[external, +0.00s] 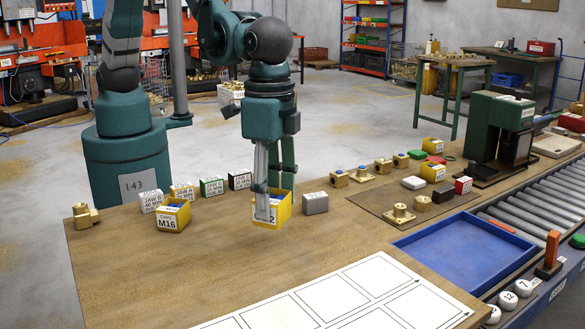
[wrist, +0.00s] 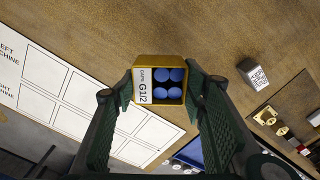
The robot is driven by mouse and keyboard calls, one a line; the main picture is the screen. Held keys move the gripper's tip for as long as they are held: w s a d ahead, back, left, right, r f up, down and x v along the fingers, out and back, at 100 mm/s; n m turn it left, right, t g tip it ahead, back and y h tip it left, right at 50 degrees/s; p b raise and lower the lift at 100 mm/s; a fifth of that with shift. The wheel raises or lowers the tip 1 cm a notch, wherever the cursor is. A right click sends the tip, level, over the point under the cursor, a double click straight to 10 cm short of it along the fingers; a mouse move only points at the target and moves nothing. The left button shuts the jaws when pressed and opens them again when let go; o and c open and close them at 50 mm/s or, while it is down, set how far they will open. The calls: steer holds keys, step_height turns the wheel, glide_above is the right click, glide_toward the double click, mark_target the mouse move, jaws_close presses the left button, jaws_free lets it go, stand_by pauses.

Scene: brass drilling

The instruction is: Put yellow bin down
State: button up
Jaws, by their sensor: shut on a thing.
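The yellow bin (external: 284,214) is between the fingers of my gripper (external: 274,203), over the brown worktop. In the wrist view the bin (wrist: 149,60) is seen from above, with a "CAPS G1/2" label and several blue caps inside. The fingers press on its two opposite sides. The bin looks level; I cannot tell whether its base touches the worktop. A second yellow bin (external: 176,214), labelled M16, stands to the left on the worktop.
A grey block (external: 315,203) stands close to the right of the held bin. A row of labelled boxes (external: 211,186) stands behind. A white sheet with outlined rectangles (external: 350,295) lies in front, and a blue tray (external: 465,255) sits to the right. Bare worktop (external: 130,270) lies front left.

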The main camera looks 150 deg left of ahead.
steer(key=s+d+r+m, duration=0.1)
steer(key=s+d+m, duration=0.2)
steer(key=d, duration=1.3)
steer(key=r+m+p, duration=0.2)
steer(key=m, duration=0.2)
glide_above(119, 271)
steer(key=shift+f, duration=0.25)
steer(key=shift+f, duration=0.1)
steer(key=shift+f, duration=2.85)
steer(key=shift+f, duration=0.1)
steer(key=shift+f, duration=1.95)
steer(key=shift+f+b, duration=0.2)
steer(key=shift+b, duration=0.25)
steer(key=o, duration=0.9)
